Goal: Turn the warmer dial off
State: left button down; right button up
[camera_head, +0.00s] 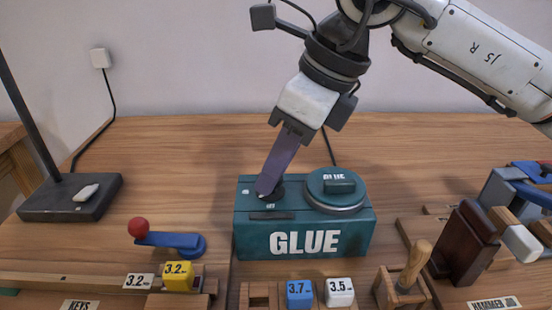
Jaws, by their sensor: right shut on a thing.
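The glue warmer (305,243) is a teal box marked GLUE, standing on the bench in the middle of the head view. A round lidded pot (336,188) sits in the right part of its top. The dark dial (277,195) is on the left part of its top, mostly hidden by my gripper. My right gripper (266,190) comes down from above at a tilt, with its fingertips at the dial and shut on it. Which way the dial points cannot be made out. My left gripper is not in view.
Left of the warmer is a blue lever with a red ball (138,228). In front are a yellow block (178,276), a blue block (299,293) and a white block (339,291). Wooden holders and a blue clamp (535,185) stand at right. A lamp base (70,198) is far left.

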jog(key=shift+w+r+n, duration=0.1)
jog(key=shift+r+n, duration=0.05)
jog(key=shift+n, duration=0.35)
jog(key=shift+n+g+p, duration=0.5)
jog(key=shift+n+p, duration=0.35)
jog(key=shift+n, duration=0.15)
jog(key=n+g+p, duration=0.1)
jog(key=n+p, duration=0.1)
jog(key=n, duration=0.1)
jog(key=shift+w, duration=0.2)
jog(key=n+g+p, duration=0.1)
jog(key=n, duration=0.1)
jog(key=shift+w+n+p, duration=0.1)
jog(key=shift+n+p, duration=0.3)
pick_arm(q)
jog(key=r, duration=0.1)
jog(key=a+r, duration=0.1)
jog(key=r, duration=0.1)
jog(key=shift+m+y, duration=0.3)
pick_arm(e)
jog(key=shift+n+g, duration=0.3)
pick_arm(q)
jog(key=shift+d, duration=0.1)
pick_arm(e)
jog(key=o, duration=1)
